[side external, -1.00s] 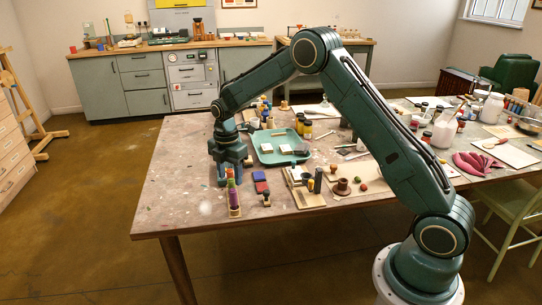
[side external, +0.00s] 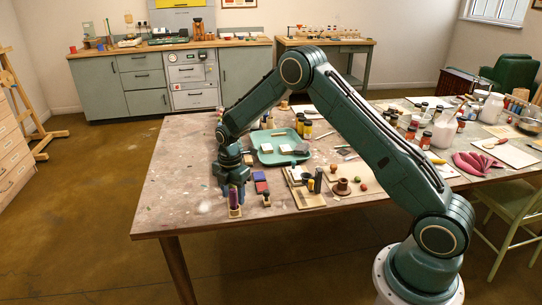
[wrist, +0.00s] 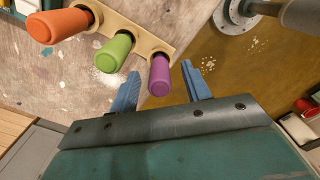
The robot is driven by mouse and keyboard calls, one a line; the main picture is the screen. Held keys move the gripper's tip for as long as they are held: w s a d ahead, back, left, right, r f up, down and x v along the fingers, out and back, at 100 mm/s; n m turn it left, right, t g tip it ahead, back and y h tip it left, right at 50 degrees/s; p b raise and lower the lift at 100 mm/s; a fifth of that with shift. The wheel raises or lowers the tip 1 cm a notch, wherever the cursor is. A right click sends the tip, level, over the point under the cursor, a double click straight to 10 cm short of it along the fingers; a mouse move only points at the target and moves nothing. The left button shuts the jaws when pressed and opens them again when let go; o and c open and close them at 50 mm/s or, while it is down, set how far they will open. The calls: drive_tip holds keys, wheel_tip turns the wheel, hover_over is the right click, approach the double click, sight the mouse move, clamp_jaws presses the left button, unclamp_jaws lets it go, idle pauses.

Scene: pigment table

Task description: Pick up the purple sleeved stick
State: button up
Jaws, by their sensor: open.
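The purple sleeved stick (wrist: 159,75) stands in the end hole of a light wooden holder (wrist: 127,27) in the wrist view. A green sleeved stick (wrist: 113,53) and an orange one (wrist: 58,26) stand in the same holder to its left. My gripper (wrist: 160,82) is open. Its two blue fingers lie on either side of the purple stick, with gaps visible. In the side external view my gripper (side external: 234,192) is low over the holder near the table's front left. The purple stick (side external: 234,200) shows between the fingers there; the other sticks are mostly hidden.
Blue and red blocks (side external: 261,182) lie just right of the holder. A teal tray (side external: 266,158) is behind them. A wooden board (side external: 306,199) with small items stands farther right. The table's left front corner (side external: 165,215) is clear.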

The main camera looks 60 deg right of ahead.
drive_tip(key=shift+f, duration=0.6)
clamp_jaws()
